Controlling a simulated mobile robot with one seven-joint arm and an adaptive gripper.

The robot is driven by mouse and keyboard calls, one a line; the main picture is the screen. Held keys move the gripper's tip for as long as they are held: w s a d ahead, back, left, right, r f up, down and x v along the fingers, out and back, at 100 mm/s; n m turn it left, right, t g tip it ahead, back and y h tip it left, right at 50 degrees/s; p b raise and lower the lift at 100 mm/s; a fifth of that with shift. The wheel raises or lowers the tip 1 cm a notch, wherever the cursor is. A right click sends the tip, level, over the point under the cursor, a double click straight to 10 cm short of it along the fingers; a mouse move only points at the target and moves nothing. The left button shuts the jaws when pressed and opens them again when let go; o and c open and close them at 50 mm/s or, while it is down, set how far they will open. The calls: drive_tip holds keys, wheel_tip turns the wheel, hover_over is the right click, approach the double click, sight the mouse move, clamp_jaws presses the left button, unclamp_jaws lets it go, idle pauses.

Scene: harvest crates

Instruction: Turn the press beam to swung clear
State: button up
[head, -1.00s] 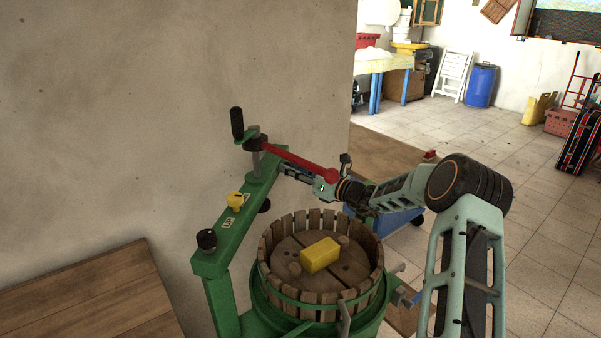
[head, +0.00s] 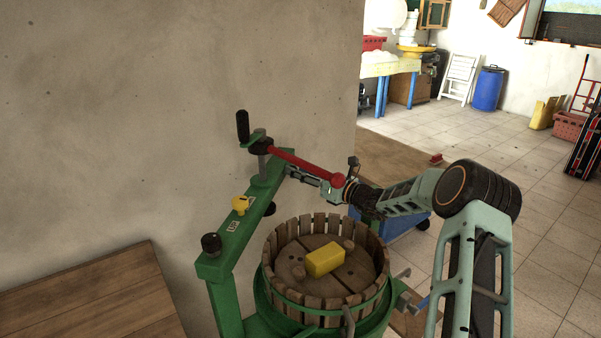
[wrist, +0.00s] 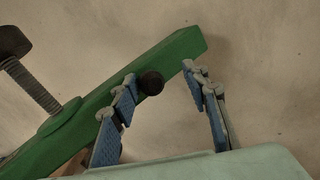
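The green press beam (head: 236,233) lies at the left of the round slatted basket (head: 290,297), along the wall side and not over the basket's middle. My gripper (head: 294,172) is at the beam's far end, under the red handle bar (head: 305,165). In the wrist view, my gripper (wrist: 160,74) has its two blue-padded fingers apart, with the beam (wrist: 172,57) and a small black ball knob (wrist: 151,83) showing between them. I cannot tell whether a finger touches the beam.
A yellow block (head: 325,260) lies on the boards in the basket. A wooden table (head: 95,300) stands at the lower left, and the bare wall (head: 130,110) is close behind the beam. Open tiled floor (head: 450,135) lies to the right.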

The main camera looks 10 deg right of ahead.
drive_tip(key=shift+d, duration=0.1)
drive_tip(key=v, duration=1.2)
